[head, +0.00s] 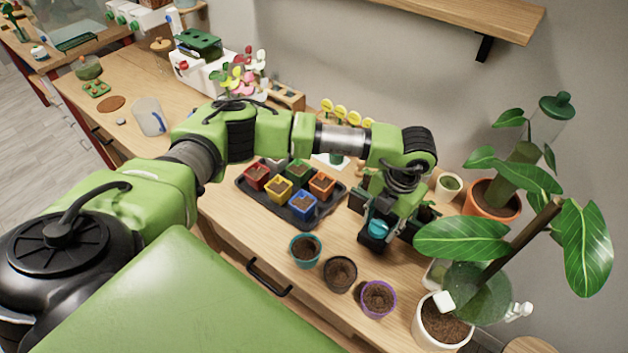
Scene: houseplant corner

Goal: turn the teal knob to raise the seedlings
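My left gripper (388,228) points down over the right part of the wooden bench, to the right of the seedling-pot tray. A teal piece (378,228) shows at its fingers; I cannot tell whether it is held or part of the gripper. The fingers are partly hidden, so their opening is unclear. A white unit (152,18) with several green-teal knobs (121,20) stands at the far upper left, well away from this gripper. I cannot tell which knob the task means. No seedlings are clearly made out. My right gripper is not in view.
A black tray (250,204) holds several coloured soil pots. A teal pot (306,250), a black pot (340,273) and a purple pot (378,298) line the front edge. Large-leaved plants (470,237) crowd the right. A white box (222,78) stands at the back.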

